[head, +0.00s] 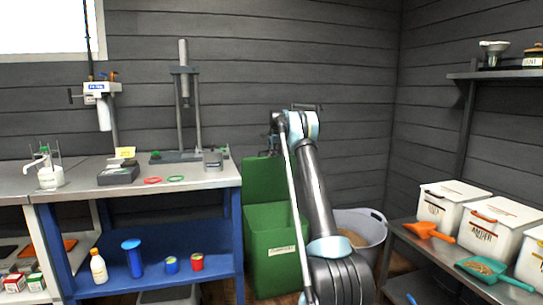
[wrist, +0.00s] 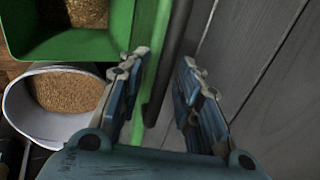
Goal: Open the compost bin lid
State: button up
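The green compost bin (head: 275,250) stands on the floor right of the blue bench, with a label on its front. Its green lid (head: 262,180) stands raised, close to upright, near the back wall, and the bin's mouth is uncovered. In the head view my arm partly hides the bin and gripper.
A grey tub of grain (head: 358,235) stands right of the bin. The blue bench (head: 170,245) is close on the left. A shelf of white lidded bins (head: 470,210) with scoops is at the right. The grey plank wall (wrist: 260,60) is close behind the lid.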

jog(key=v, duration=1.2)
jog(key=shift+f, duration=0.1)
